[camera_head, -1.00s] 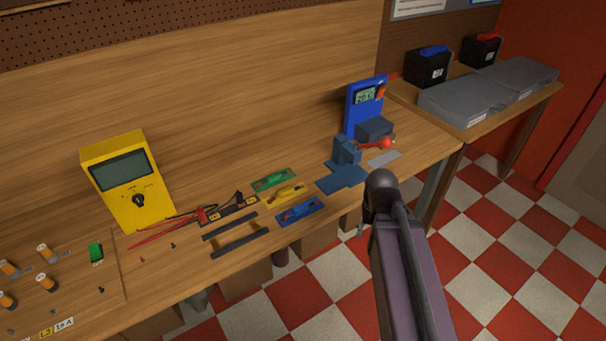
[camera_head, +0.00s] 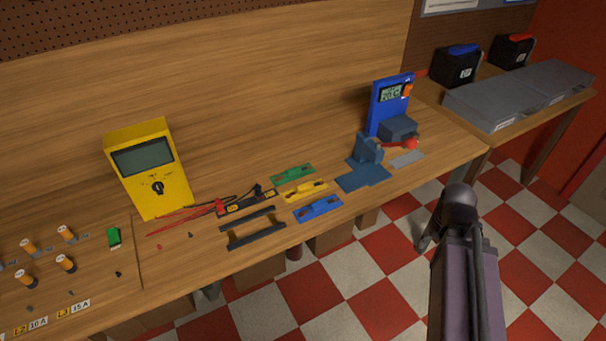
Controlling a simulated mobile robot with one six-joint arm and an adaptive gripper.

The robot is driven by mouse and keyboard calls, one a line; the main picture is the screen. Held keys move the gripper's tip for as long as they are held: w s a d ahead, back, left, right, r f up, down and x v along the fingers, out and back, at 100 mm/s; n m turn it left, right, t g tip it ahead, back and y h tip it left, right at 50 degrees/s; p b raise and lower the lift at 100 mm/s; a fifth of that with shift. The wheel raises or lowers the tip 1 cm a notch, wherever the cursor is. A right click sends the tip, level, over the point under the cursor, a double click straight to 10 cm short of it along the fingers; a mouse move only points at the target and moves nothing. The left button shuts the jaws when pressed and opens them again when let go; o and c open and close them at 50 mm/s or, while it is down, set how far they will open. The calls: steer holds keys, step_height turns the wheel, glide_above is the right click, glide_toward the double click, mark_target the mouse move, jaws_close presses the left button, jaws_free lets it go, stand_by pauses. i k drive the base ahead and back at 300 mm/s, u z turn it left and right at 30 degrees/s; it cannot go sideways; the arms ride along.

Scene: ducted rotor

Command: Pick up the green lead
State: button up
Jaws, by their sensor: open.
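The green lead (camera_head: 292,175) lies on the bench as the farthest of three coloured pieces, on a flat green strip. The yellow piece (camera_head: 305,191) and the blue piece (camera_head: 318,208) lie in front of it, apart from it. My arm stands at the lower right, over the floor beyond the bench's front edge. Only a grey part of my gripper (camera_head: 428,236) seems to show beside the arm; the rest is hidden. It is well to the right of the green lead and apart from it.
A yellow meter (camera_head: 150,172) stands at left, with red and black probes (camera_head: 215,208) near it. Dark bars (camera_head: 255,238) lie at the front edge. A blue vise-like fixture (camera_head: 366,165) and blue display unit (camera_head: 390,103) stand to the right of the lead.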

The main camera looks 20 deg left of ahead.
mark_target(295, 170)
steer(key=z, duration=0.1)
steer(key=k, duration=1.15)
steer(key=u, duration=1.55)
steer(key=i, duration=1.05)
steer(key=z, duration=0.05)
